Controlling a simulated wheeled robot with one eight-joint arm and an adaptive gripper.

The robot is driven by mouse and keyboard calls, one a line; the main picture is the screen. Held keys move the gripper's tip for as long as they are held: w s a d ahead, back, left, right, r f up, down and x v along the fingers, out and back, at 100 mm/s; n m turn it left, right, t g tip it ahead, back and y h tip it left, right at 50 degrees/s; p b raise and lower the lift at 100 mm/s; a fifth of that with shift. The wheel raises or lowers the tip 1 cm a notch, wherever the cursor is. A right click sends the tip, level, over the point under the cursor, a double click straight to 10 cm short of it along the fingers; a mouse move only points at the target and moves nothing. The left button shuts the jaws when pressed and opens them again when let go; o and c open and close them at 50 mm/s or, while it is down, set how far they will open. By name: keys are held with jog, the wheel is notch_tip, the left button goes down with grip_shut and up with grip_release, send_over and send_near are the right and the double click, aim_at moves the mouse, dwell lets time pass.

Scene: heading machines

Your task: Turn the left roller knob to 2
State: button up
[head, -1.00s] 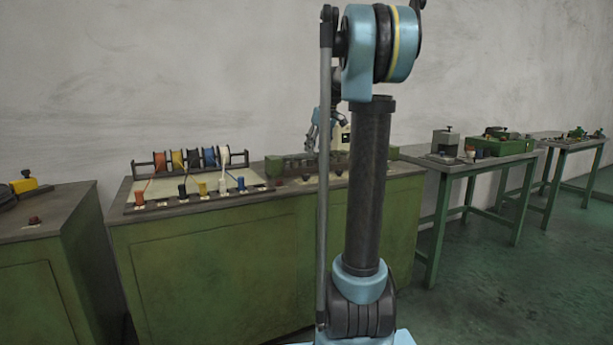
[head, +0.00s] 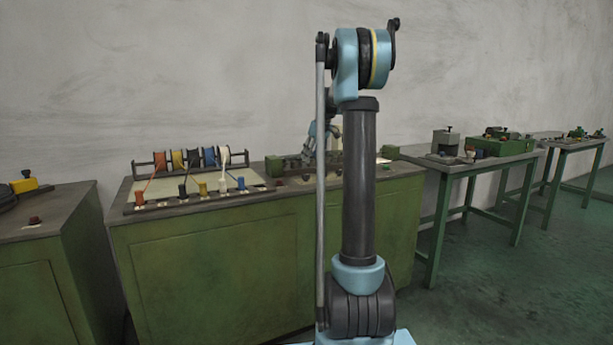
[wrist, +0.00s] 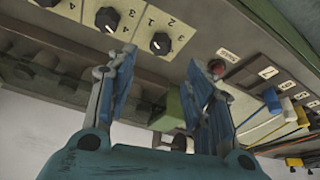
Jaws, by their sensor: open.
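In the wrist view, black roller knobs sit on pale number plates along the machine's front. The knob nearest the spool board, the left roller knob (wrist: 160,43), lies just beyond and between my fingertips. A second knob (wrist: 107,19) is farther left in that view, with part of a third at the top edge. Numbers including 2, 3 and 4 show on the plates. I cannot read the left knob's setting for sure. My gripper (wrist: 161,57) is open and empty, its two blue fingers apart. In the head view my gripper (head: 314,152) is low over the bench, partly behind my arm.
A green block (head: 274,166) stands at the machine's left end. A rack of coloured spools (head: 192,160) with wires and plugs is on its left. A red button (wrist: 217,67) is close to my right finger in the wrist view. Two more tables stand at the right.

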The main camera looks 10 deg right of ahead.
aim_at(307, 175)
jog(key=x, duration=0.9)
jog(key=shift+w+a+f, duration=0.15)
jog(key=shift+f, duration=0.1)
jog(key=c, duration=1)
